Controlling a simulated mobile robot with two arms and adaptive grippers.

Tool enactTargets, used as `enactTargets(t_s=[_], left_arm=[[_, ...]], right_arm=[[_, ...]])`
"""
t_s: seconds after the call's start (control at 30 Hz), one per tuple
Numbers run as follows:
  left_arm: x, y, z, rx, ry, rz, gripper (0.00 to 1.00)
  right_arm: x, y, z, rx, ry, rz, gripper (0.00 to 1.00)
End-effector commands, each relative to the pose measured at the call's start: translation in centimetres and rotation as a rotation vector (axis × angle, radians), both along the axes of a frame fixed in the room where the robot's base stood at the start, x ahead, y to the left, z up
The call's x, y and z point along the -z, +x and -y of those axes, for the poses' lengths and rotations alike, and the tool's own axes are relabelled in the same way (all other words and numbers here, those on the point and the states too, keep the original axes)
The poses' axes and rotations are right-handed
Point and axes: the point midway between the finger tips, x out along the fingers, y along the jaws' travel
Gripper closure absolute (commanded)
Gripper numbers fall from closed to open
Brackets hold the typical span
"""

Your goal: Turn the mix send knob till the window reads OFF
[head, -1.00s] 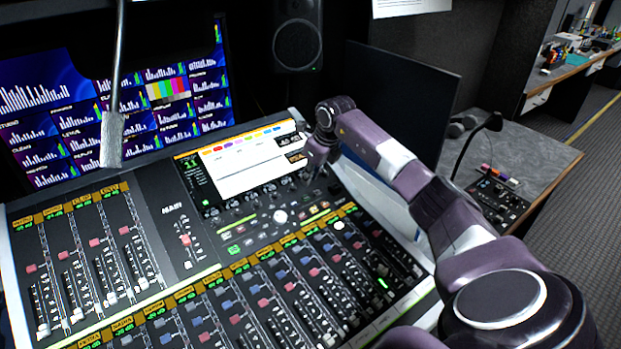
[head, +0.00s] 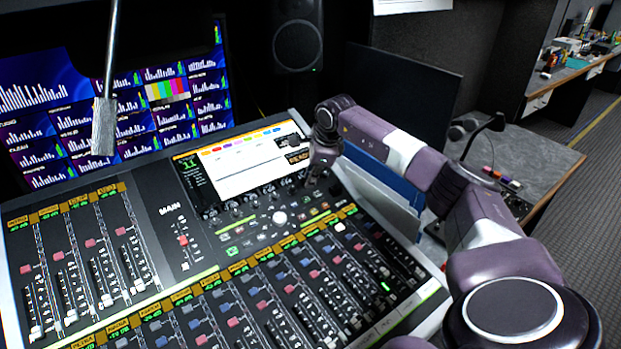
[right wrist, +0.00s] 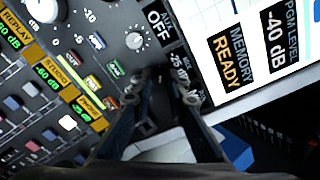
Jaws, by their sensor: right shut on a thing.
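The mixing console (head: 150,225) fills the lower left of the head view, with a row of small knobs under its bright screen (head: 245,160). My right gripper (head: 318,185) reaches down to the right end of that row. In the right wrist view its two dark fingers (right wrist: 163,92) are closed in around the mix send knob, which they mostly hide. Beside the fingertips a small black mix window (right wrist: 178,62) is partly covered and seems to read about -25. The neighbouring aux window (right wrist: 158,22) reads OFF. My left gripper is not in view.
A neighbouring knob (right wrist: 136,40) and coloured buttons (right wrist: 115,68) sit close to the fingers. A dark monitor (head: 400,100) and a side desk (head: 530,160) stand right of the console.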

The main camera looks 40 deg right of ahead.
Motion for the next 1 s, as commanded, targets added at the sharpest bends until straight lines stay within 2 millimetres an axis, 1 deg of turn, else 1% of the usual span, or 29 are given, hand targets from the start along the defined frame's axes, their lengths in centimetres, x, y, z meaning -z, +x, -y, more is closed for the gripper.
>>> enactTargets(t_s=[0.2,0.57,0.6,0.73,0.77,1.0], left_arm=[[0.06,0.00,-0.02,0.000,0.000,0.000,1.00],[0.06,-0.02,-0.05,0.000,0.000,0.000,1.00],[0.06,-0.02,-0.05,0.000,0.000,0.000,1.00],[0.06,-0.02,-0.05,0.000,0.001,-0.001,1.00],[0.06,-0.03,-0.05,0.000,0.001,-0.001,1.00],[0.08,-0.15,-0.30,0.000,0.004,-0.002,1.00]], right_arm=[[-0.04,-0.01,0.04,-0.029,-0.013,-0.001,1.00],[-0.06,0.00,0.03,-0.033,-0.014,-0.001,1.00],[-0.06,0.00,0.03,-0.033,-0.014,-0.001,0.85],[-0.06,0.00,0.03,-0.032,-0.014,-0.001,0.70],[-0.06,0.00,0.03,-0.032,-0.014,-0.001,0.68],[-0.05,-0.01,0.02,-0.032,-0.014,-0.001,0.68]])
